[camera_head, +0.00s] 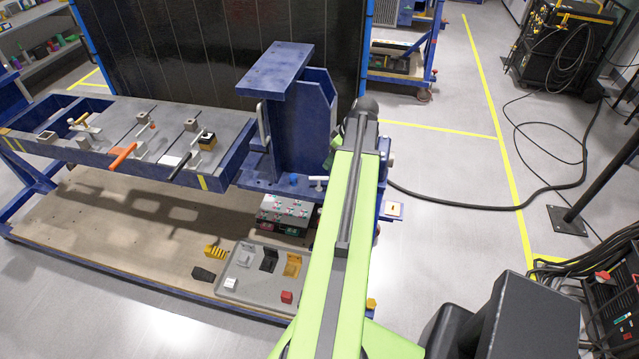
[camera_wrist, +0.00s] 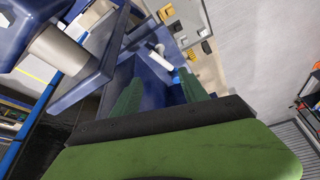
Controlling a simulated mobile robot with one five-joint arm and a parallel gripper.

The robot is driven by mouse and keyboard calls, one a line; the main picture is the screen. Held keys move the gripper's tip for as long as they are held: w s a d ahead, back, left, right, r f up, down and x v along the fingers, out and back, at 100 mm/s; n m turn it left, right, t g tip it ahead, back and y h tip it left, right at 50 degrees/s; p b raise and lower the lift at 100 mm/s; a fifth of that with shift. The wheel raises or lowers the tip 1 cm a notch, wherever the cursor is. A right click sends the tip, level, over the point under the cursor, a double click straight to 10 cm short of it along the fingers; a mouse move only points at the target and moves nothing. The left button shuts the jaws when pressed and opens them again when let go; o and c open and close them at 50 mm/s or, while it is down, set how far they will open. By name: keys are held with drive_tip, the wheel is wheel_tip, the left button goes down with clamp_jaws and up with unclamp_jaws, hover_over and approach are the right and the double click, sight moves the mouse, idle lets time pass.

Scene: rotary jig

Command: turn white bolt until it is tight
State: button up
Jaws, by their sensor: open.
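The white bolt (camera_head: 318,182) with its crossbar handle stands at the right end of the blue jig, beside my arm. In the wrist view, a white bolt handle (camera_wrist: 160,60) lies beyond the gap between my fingers, apart from them. My gripper (camera_wrist: 160,90) is open, with two green fingers spread and nothing between them. In the head view, my arm mostly hides the gripper; only a green part shows beside the upright blue block of the jig (camera_head: 303,110).
The blue jig frame and its top plate (camera_head: 275,65) rise close to my gripper. A work table (camera_head: 120,130) with clamps extends left. A grey tray (camera_head: 240,290) with small parts lies below. A cable (camera_head: 470,205) crosses the open floor at right.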

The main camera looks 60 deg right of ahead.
sight(320, 178)
drive_tip(key=b+x, duration=1.2)
drive_tip(key=x, duration=0.3)
drive_tip(key=shift+s, duration=0.15)
drive_tip(key=shift+r, duration=0.1)
drive_tip(key=shift+c, duration=0.3)
clamp_jaws()
